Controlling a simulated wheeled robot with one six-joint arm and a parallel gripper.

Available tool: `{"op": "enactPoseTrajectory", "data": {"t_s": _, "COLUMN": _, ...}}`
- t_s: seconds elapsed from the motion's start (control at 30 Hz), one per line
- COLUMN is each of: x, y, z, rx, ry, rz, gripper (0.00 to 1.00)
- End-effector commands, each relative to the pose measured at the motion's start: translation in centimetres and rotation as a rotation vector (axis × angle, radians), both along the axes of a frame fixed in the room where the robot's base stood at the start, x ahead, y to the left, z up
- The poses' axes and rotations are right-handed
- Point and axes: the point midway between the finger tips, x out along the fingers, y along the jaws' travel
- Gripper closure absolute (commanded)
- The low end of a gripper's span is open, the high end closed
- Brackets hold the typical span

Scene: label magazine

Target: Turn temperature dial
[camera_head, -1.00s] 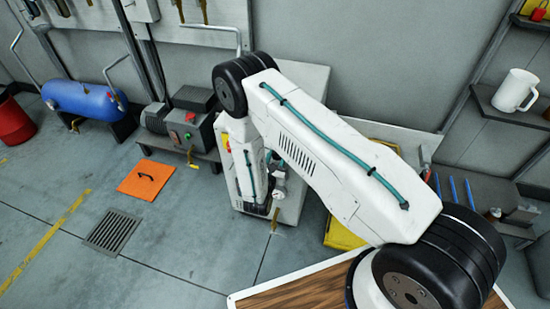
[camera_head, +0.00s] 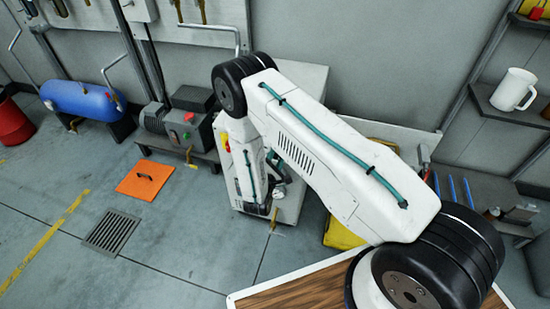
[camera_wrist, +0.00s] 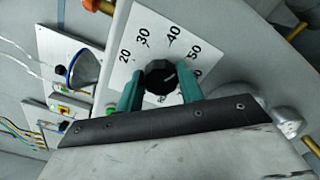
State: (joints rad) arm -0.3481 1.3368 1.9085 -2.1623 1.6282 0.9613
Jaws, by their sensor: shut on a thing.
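The temperature dial is a black knob (camera_wrist: 159,73) on a white scale plate (camera_wrist: 130,28) in the wrist view. Printed numbers 20, 30, 40 and 50 run around it, with another partly hidden at the right. A pale pointer line on the knob points right, roughly towards the 50 side; its exact reading is hard to tell. My gripper (camera_wrist: 160,84) has its two teal fingers on either side of the knob and is shut on it. In the head view, my arm hides the dial and fingers in front of the white cabinet (camera_head: 292,205).
Rounded metal fittings (camera_wrist: 287,120) are close on the right. An orange floor plate (camera_head: 146,180) and drain grate (camera_head: 111,232) lie left of the cabinet.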

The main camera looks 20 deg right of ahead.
Motion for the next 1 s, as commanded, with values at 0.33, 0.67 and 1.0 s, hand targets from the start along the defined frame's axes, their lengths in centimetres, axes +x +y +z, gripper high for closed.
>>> {"op": "enactPoseTrajectory", "data": {"t_s": 0.33, "x": 0.15, "y": 0.27, "z": -0.04, "rx": 0.076, "ry": -0.054, "rz": 0.008, "gripper": 0.86}}
{"op": "enactPoseTrajectory", "data": {"t_s": 0.67, "x": 0.16, "y": 0.28, "z": -0.02, "rx": 0.081, "ry": -0.058, "rz": 0.009, "gripper": 0.86}}
{"op": "enactPoseTrajectory", "data": {"t_s": 1.0, "x": 0.09, "y": -0.03, "z": -0.01, "rx": 0.079, "ry": -0.058, "rz": 0.001, "gripper": 0.41}}
